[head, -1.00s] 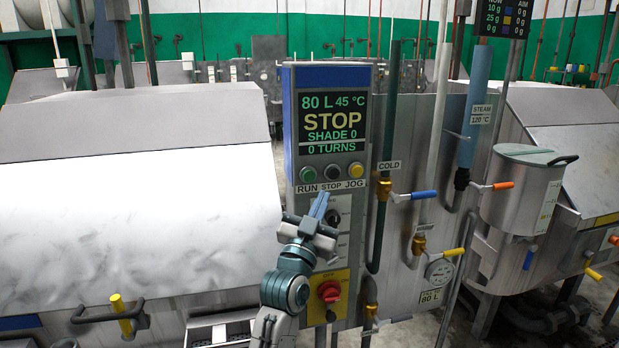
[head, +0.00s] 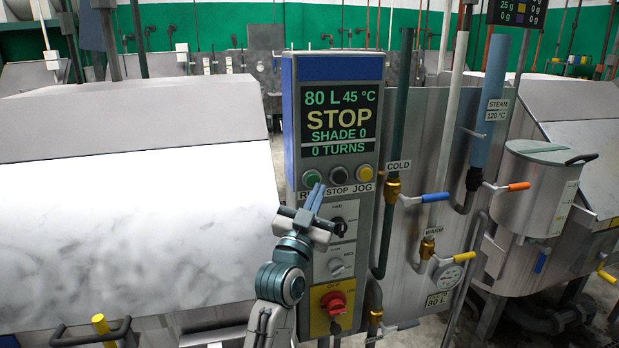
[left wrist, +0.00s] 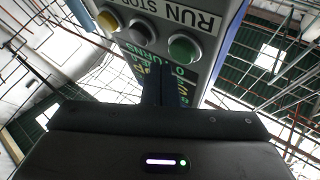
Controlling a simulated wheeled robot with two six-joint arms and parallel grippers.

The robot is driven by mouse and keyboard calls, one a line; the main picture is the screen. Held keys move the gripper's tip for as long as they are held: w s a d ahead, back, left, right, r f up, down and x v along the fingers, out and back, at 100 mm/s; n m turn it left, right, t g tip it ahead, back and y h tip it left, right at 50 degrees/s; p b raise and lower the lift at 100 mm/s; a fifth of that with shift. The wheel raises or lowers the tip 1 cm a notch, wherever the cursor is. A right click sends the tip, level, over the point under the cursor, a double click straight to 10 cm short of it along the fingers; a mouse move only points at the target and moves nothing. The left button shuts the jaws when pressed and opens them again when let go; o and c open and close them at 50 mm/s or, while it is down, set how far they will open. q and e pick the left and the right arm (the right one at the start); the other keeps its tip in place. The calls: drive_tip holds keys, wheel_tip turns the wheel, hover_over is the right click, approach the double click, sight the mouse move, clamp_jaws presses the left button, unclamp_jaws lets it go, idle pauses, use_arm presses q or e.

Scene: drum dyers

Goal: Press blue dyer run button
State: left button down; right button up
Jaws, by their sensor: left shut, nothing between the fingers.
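The blue-topped dyer control panel (head: 335,72) stands in the middle of the head view, its display reading STOP, 80 L, 45 °C and 0 TURNS. The green run button (head: 312,178) is the leftmost of three, beside a black stop button (head: 339,175) and a yellow jog button (head: 365,173). My left gripper (head: 316,188) is shut and empty, its tips just below the run button and covering part of the RUN label. In the left wrist view the panel is upside down, with the run button (left wrist: 184,49) just above the fingers. Contact cannot be told. My right gripper is out of view.
Below the buttons are two selector knobs (head: 338,227) and a red rotary switch (head: 334,302) on yellow. Pipes and valves with a blue handle (head: 436,197) and an orange handle (head: 518,186) stand to the right. A large pale metal dyer body (head: 130,230) fills the left.

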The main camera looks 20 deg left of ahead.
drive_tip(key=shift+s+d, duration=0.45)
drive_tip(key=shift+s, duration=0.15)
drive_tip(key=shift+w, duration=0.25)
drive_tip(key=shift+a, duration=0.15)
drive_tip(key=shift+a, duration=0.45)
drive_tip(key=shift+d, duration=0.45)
